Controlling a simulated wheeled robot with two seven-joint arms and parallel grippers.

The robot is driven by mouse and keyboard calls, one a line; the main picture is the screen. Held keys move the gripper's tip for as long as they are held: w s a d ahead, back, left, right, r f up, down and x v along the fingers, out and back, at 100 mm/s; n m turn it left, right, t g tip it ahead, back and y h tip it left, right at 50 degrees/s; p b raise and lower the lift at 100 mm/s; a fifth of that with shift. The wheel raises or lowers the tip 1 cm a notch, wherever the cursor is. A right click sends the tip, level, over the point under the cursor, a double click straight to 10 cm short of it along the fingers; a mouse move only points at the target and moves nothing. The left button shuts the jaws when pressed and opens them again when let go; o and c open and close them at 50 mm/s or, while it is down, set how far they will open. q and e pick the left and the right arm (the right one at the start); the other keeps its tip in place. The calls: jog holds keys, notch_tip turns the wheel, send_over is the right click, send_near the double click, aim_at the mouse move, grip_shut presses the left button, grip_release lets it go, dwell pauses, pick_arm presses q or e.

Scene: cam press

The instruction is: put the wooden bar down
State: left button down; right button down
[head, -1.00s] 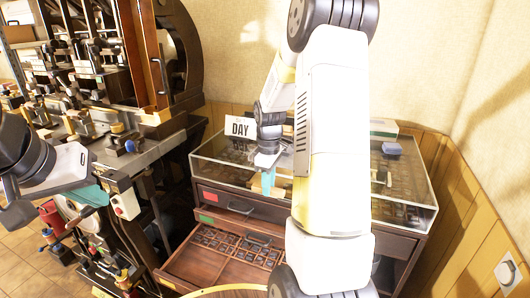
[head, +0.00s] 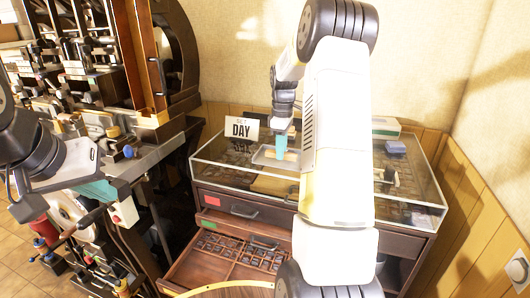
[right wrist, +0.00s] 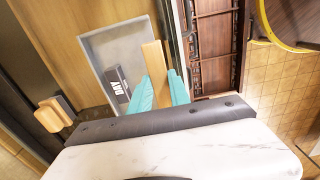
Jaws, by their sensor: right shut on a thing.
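The wooden bar (right wrist: 153,58) is a pale, narrow strip between the teal fingers of my right gripper (right wrist: 162,90) in the right wrist view. The gripper is shut on it. In the head view the right gripper (head: 281,144) is over a shallow grey tray (head: 262,156) on the glass-topped cabinet. The tray (right wrist: 105,43) holds a dark block lettered DAY (right wrist: 117,85). I cannot tell whether the bar touches the tray. My left gripper (head: 98,191) is at the left, beside the press; its finger opening is unclear.
A DAY card (head: 241,129) stands at the cabinet's back left. A box (head: 385,127) and a blue item (head: 395,147) lie at the right. An open type drawer (head: 225,262) juts out in front. The dark press (head: 130,100) stands at the left.

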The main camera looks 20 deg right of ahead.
aim_at(280, 164)
jog(key=shift+w+d+f, duration=0.1)
jog(key=shift+w+d, duration=0.05)
jog(key=shift+w, duration=0.4)
jog(key=shift+w+d, duration=0.1)
jog(key=shift+w, duration=0.45)
jog(key=shift+f, duration=1.75)
jog(key=shift+f, duration=0.1)
jog(key=c, duration=1.2)
grip_release()
